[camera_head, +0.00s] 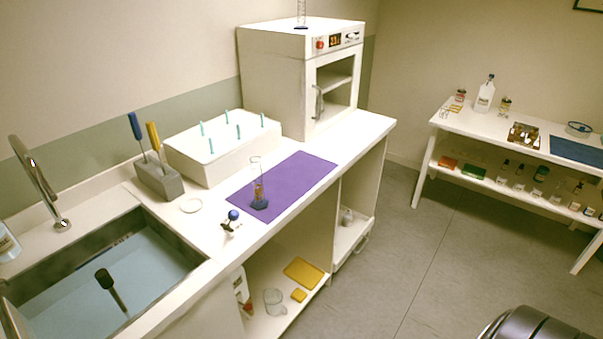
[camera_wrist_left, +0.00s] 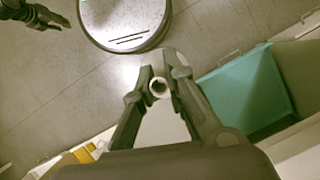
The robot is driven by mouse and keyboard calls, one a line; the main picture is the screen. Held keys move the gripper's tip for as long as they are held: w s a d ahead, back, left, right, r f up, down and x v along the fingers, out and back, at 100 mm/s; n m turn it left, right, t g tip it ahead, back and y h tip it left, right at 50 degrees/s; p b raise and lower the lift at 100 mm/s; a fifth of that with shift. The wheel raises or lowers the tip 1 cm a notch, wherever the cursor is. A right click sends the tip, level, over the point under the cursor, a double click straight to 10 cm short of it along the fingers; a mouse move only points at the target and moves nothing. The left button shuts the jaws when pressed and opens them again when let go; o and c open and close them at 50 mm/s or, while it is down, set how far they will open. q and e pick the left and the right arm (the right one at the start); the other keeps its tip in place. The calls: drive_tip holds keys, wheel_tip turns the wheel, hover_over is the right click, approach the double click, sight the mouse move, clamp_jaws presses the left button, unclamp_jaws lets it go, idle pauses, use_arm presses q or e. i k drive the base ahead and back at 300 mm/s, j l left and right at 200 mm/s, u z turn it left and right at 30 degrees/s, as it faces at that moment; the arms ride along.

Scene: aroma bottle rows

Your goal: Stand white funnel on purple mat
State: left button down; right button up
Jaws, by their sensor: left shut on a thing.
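The purple mat (camera_head: 296,178) lies flat on the white counter in the head view. A clear cylinder (camera_head: 259,190) with amber contents and a dark blue base stands on its near left part. In the left wrist view my left gripper (camera_wrist_left: 160,84) is shut on a pale piece with a round opening, which looks like the white funnel (camera_wrist_left: 160,88). The fingers hide much of it. My left gripper is out of the head view. My right gripper (camera_wrist_left: 42,16) shows small at the top left of the wrist view, its jaws unclear.
A white box with teal pegs (camera_head: 222,146) and an oven (camera_head: 300,80) stand behind the mat. A blue-topped item (camera_head: 232,217) stands left of it, near the sink (camera_head: 105,270). The mat's right part is bare. A teal bin (camera_wrist_left: 240,95) shows in the wrist view.

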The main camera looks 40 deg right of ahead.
sight(296, 173)
drive_tip(key=i+l+z, duration=0.1)
drive_tip(key=l, duration=0.35)
drive_tip(key=i+l+z, duration=0.1)
drive_tip(key=i+l, duration=0.15)
drive_tip(key=l, duration=0.15)
drive_tip(key=i+l, duration=0.2)
drive_tip(key=l, duration=0.2)
drive_tip(key=i+l+z, duration=0.15)
drive_tip(key=l, duration=0.25)
drive_tip(key=i+l+z, duration=0.1)
drive_tip(key=i+l, duration=0.15)
drive_tip(key=l, duration=0.15)
